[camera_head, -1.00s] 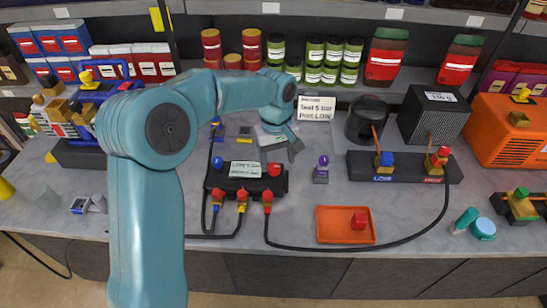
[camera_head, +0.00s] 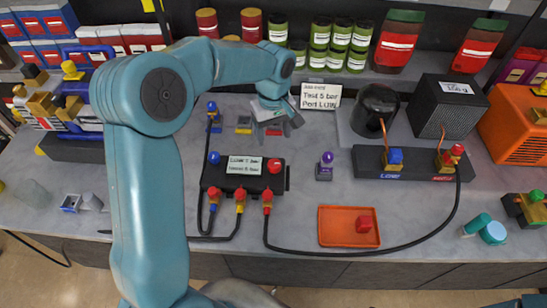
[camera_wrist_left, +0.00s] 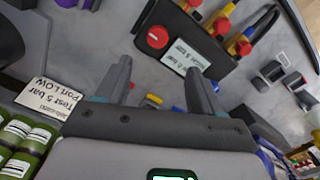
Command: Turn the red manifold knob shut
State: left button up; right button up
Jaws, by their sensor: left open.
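The red manifold knob (camera_head: 274,165) is a round cap on the right end of the top of the black manifold (camera_head: 243,187). A blue knob (camera_head: 213,158) is at the other end, with a white label between them. My left gripper (camera_head: 278,130) is open and empty, over the bench just behind the manifold, apart from the red knob. In the left wrist view the red knob (camera_wrist_left: 157,37) lies beyond the gap between the two spread fingers (camera_wrist_left: 160,75). The knob's marking is too small to read. My right gripper is not in view.
A purple-capped fitting (camera_head: 325,167) stands right of the manifold. An orange tray (camera_head: 335,235) holds a red cube. Black hoses run from the manifold's front, one to the dark block (camera_head: 410,162) at right. A sign (camera_head: 320,97) stands behind the gripper. Bench left of the manifold is mostly clear.

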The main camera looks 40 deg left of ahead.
pick_arm(q)
jog(key=p, duration=0.1)
send_over(275, 164)
notch_tip(275, 164, down, 7)
jog(key=shift+w, duration=0.15)
jog(key=f, duration=0.1)
jog(key=f+p, duration=0.1)
jog(key=f, duration=0.3)
jog(key=shift+s+a, duration=0.15)
jog(key=shift+s, duration=0.15)
jog(key=shift+w+f, duration=0.35)
jog(key=shift+f, duration=0.15)
jog(key=shift+s+r, duration=0.1)
jog(key=shift+s, duration=0.25)
jog(key=c, duration=0.8)
jog(key=shift+c, duration=1.3)
